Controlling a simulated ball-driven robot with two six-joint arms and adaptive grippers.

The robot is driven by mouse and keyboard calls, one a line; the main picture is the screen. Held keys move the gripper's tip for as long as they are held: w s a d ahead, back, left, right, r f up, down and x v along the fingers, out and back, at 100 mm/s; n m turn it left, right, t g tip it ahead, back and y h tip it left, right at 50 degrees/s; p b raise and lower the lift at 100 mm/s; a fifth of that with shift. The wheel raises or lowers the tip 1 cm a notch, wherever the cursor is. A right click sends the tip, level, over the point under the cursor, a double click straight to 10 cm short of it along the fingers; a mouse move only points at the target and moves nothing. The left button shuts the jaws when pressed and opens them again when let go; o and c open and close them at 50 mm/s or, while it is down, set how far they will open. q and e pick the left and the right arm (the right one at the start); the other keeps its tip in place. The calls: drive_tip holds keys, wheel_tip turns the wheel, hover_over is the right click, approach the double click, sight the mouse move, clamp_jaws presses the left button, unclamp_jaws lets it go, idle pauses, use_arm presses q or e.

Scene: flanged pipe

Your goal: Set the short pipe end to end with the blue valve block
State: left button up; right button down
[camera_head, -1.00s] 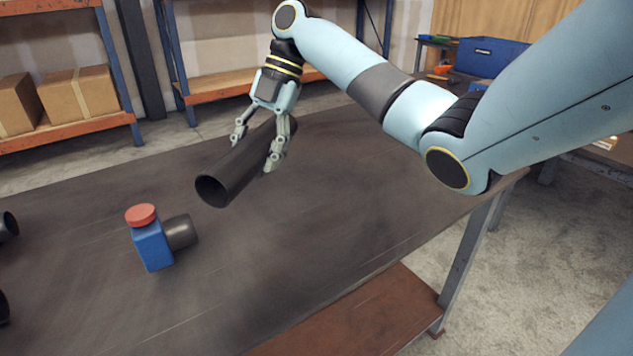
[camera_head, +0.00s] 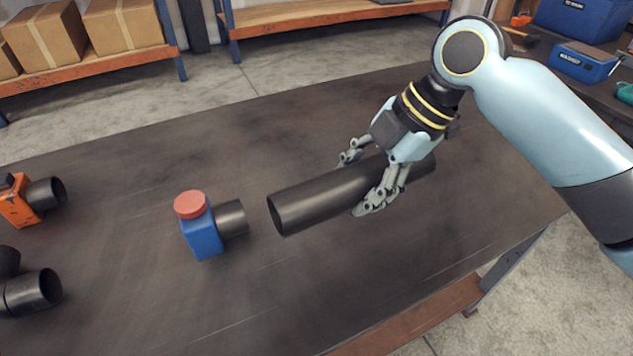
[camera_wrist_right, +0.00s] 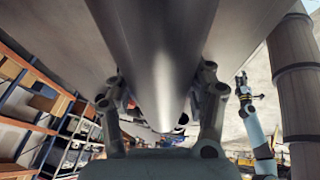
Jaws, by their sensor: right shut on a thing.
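The short pipe (camera_head: 320,198) is a dark hollow tube, held across its length by my right gripper (camera_head: 362,182). The fingers are shut around it nearer its right end. Its open left end faces the blue valve block (camera_head: 203,238), which stands on the table with a red cap and a dark pipe stub on its right. The pipe is roughly in line with the stub, with a visible gap between them. Whether the pipe touches the table is unclear. In the right wrist view the pipe (camera_wrist_right: 155,60) runs between the fingers. My left gripper (camera_wrist_right: 243,86) shows there, small and unclear.
On the table (camera_head: 130,290), an orange block with a dark stub (camera_head: 22,200) stands at the left. Another dark pipe fitting (camera_head: 30,290) lies at the lower left, partly cut off. Shelves with boxes stand behind. The table front is clear.

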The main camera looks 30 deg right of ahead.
drive_tip(key=shift+s+a+r, duration=0.35)
drive_tip(key=shift+s+r, duration=0.15)
drive_tip(key=shift+r, duration=0.1)
drive_tip(key=shift+w+a+f, duration=0.1)
drive_tip(key=shift+w, duration=0.05)
drive_tip(key=w+f, duration=0.2)
drive_tip(key=w, duration=0.1)
drive_tip(key=w+f, duration=0.2)
drive_tip(key=w, duration=0.2)
drive_tip(key=w+f+p, duration=0.1)
drive_tip(key=w+f, duration=0.2)
drive_tip(key=w, duration=0.1)
use_arm(q)
drive_tip(key=shift+w+d+r, duration=0.1)
drive_tip(key=shift+w+r, duration=0.15)
drive_tip(key=shift+r, duration=0.75)
use_arm(e)
drive_tip(key=shift+w+f, duration=0.1)
drive_tip(key=shift+f, duration=1.85)
use_arm(q)
drive_tip(key=shift+f, duration=0.1)
use_arm(e)
drive_tip(key=shift+c, duration=2.3)
unclamp_jaws()
drive_tip(key=shift+f, duration=0.15)
drive_tip(key=shift+r, duration=0.2)
drive_tip(key=v, duration=1.2)
